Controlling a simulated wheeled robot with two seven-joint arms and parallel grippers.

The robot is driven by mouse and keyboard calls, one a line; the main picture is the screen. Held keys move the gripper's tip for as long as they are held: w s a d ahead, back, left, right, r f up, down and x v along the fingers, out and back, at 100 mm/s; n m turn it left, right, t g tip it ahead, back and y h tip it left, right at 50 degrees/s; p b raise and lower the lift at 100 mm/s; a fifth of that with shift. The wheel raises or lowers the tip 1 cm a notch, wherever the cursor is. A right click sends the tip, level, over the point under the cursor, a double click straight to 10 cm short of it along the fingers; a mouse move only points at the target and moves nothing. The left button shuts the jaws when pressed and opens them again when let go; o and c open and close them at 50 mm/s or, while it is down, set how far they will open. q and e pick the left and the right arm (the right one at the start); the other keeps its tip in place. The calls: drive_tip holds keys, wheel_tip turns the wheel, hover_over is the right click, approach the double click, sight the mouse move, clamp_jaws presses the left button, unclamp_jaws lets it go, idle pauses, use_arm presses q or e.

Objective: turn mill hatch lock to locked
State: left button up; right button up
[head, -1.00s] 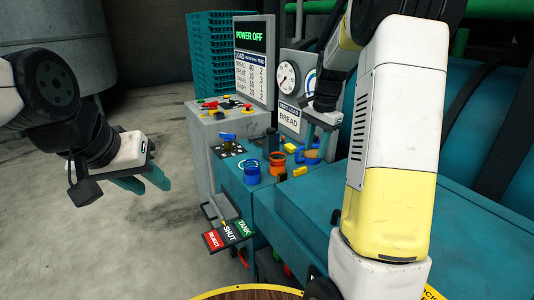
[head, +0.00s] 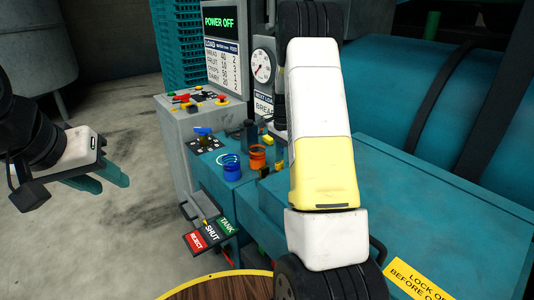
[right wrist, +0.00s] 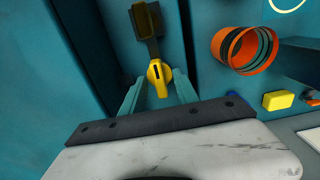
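A small yellow lever (right wrist: 158,78) with a dark slot shows in the right wrist view on a teal surface, below a dark olive hasp-like piece (right wrist: 147,20). I take the lever to be the hatch lock; no lock marking is readable. My right gripper (right wrist: 160,84) is open, its teal fingers on either side of the lever's lower end with gaps visible; contact cannot be told. In the head view my right arm hides that gripper and the lever. My left gripper (head: 110,182) is open and empty, over the floor at the left.
An orange cup-like ring (right wrist: 243,48) and a yellow block (right wrist: 278,100) are right of the lever. In the head view a blue ring (head: 232,167), a control box (head: 190,120) with buttons, a POWER OFF display (head: 219,22) and REJECT/SHUT/TANK plates (head: 212,234) stand left of my right arm.

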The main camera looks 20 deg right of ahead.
drive_tip(key=shift+f, duration=0.15)
clamp_jaws()
idle(1.4)
